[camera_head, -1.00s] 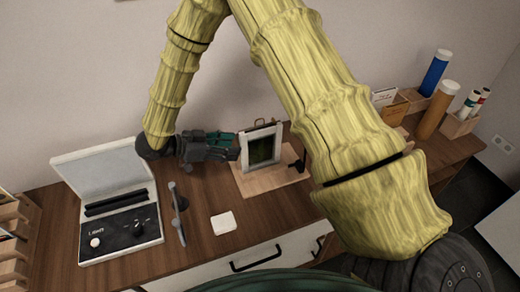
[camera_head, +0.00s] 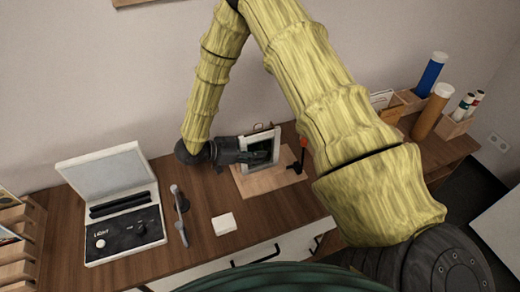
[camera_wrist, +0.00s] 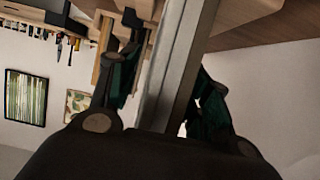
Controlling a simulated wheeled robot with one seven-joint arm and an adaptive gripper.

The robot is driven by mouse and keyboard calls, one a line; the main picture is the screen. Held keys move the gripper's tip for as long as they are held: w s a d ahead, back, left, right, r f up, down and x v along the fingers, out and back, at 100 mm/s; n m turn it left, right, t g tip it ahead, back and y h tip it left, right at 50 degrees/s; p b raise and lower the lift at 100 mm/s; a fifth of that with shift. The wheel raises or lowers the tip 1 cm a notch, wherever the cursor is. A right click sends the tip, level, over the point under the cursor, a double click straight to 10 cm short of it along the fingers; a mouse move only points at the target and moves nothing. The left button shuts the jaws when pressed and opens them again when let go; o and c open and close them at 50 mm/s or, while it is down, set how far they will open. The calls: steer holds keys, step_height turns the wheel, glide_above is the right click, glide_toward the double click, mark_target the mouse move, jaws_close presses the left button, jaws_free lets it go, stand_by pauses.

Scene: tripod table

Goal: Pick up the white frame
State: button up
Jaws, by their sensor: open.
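The white frame (camera_head: 275,146) stands upright on a light wooden board (camera_head: 258,184) on the desk, with a dark picture in it. My gripper (camera_head: 262,156) reaches it from the left and hides part of its front in the head view. In the wrist view, the pale edge of the white frame (camera_wrist: 178,70) runs between the two open fingers of my gripper (camera_wrist: 165,85). One finger is on each side of the edge. I cannot tell whether either finger touches it.
An open white case (camera_head: 110,205) with dark contents lies left of the frame. Blue (camera_head: 431,74) and orange (camera_head: 432,111) tubes stand at the right. A small dark-and-orange item (camera_head: 302,152) stands just right of the frame.

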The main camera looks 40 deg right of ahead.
jaws_close()
steer(key=shift+s+r+b, duration=0.1)
steer(key=shift+b, duration=0.25)
